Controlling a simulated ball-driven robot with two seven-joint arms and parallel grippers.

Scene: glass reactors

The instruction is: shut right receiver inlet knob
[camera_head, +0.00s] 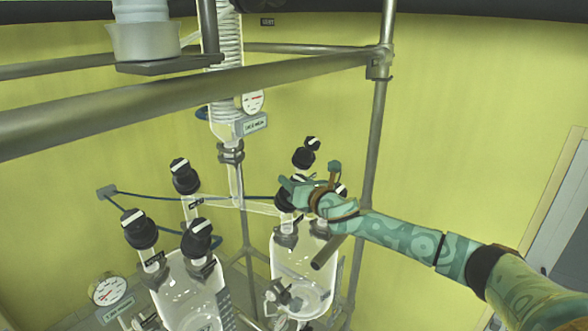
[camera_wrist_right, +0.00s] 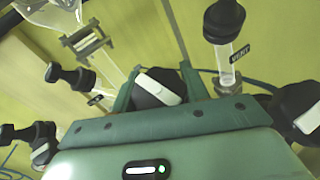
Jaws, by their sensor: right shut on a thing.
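The right receiver is a clear glass vessel (camera_head: 301,268) right of centre in the head view, with several black knobs on top. My right gripper (camera_head: 293,190) reaches in from the right over these knobs and is shut on a black knob (camera_head: 284,201). In the right wrist view, this knob (camera_wrist_right: 155,89) with a white bar handle sits between the two green fingers of my right gripper (camera_wrist_right: 157,82). The bar lies slanted in that view. The gripper body hides the knob's lower part and its label. My left gripper is out of view.
Another knob labelled VENT (camera_wrist_right: 224,22) stands close by in the wrist view, and a further one (camera_wrist_right: 298,108) lies at its right edge. The left receiver (camera_head: 190,290) stands left. Metal frame bars (camera_head: 180,97) cross above, and a post (camera_head: 376,140) stands behind my arm.

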